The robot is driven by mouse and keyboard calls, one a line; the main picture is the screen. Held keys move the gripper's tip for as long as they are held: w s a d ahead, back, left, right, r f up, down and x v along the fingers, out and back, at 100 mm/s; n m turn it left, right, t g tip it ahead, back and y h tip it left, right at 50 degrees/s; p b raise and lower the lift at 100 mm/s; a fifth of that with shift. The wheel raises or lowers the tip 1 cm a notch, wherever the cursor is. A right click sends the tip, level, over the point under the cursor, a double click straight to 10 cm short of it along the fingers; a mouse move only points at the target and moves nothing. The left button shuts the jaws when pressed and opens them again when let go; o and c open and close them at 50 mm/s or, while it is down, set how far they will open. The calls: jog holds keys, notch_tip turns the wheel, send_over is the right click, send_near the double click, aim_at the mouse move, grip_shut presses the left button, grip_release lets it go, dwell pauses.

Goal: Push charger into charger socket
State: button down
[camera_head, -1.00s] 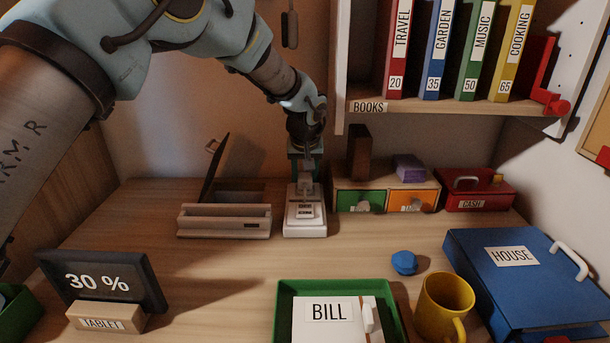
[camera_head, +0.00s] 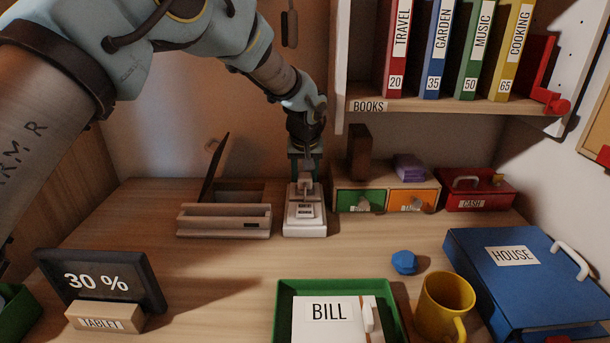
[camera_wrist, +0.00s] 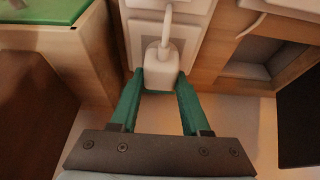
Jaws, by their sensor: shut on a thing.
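My gripper (camera_head: 304,172) is at the back of the desk, over the rear part of the white charger socket block (camera_head: 305,222). In the wrist view its two green fingers (camera_wrist: 158,92) are shut on the white charger (camera_wrist: 161,68), one on each side. The charger's cable loop points away from the fingers over the white block (camera_wrist: 190,20). In the head view the charger (camera_head: 305,186) is small and partly hidden by the gripper. I cannot tell how deep it sits in the socket.
An open wooden box (camera_head: 224,219) stands close left of the block. A small drawer unit (camera_head: 338,197) with green and orange fronts stands close right. The tablet (camera_head: 103,282), green tray (camera_head: 285,310), yellow mug (camera_head: 443,307) and blue binder (camera_head: 520,285) are in front. Desk between is mostly clear.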

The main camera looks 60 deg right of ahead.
jog(key=shift+f+b, duration=0.4)
jog(key=shift+f, duration=0.15)
jog(key=shift+c, duration=1.5)
grip_release()
jog(key=b+v, duration=0.1)
jog(key=v, duration=0.9)
jog(key=shift+a+r, duration=0.2)
jog(key=shift+r, duration=0.1)
jog(key=shift+s, duration=0.1)
